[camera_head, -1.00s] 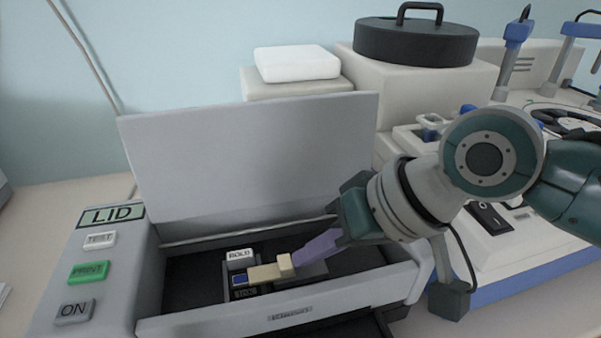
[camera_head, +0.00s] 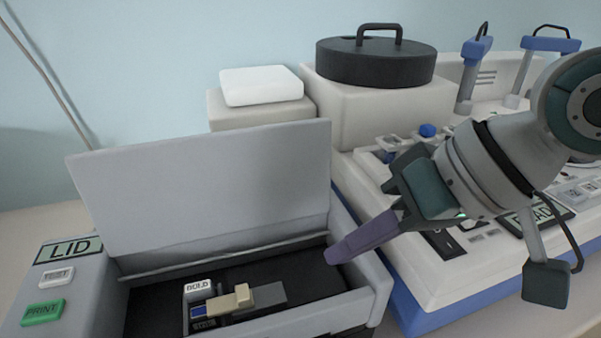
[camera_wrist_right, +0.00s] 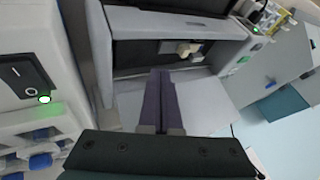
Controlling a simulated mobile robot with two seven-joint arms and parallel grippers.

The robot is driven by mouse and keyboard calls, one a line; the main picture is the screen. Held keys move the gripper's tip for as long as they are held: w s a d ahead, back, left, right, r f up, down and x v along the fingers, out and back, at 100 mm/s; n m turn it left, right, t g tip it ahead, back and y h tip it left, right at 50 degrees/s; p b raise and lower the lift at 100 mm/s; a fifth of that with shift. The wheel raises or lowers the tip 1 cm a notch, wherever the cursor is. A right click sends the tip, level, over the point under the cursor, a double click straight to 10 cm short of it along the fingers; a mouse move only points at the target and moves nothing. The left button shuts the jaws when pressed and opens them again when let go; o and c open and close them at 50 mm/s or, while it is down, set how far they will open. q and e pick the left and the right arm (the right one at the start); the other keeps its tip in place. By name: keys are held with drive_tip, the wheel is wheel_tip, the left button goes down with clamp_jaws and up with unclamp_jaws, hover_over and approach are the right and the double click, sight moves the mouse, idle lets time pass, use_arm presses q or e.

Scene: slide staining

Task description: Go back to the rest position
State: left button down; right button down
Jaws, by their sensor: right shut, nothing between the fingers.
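My right gripper (camera_head: 332,257) reaches in from the right in the head view. Its purple fingers are closed together with nothing between them, over the right end of the open printer's well. In the right wrist view the shut fingers (camera_wrist_right: 163,75) point toward the printer (camera_wrist_right: 180,22). My left gripper is not in the head view.
The grey printer's lid (camera_head: 205,185) stands open. A slide holder (camera_head: 232,302) with a HOLD button (camera_head: 198,288) lies in its well. A white machine with a blue base (camera_head: 425,318) stands close on the right. A black round lid (camera_head: 375,65) sits on a box behind.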

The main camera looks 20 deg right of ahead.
drive_tip(key=shift+s+d+r, duration=0.25)
drive_tip(key=shift+d+r, duration=0.05)
drive_tip(key=shift+r, duration=0.25)
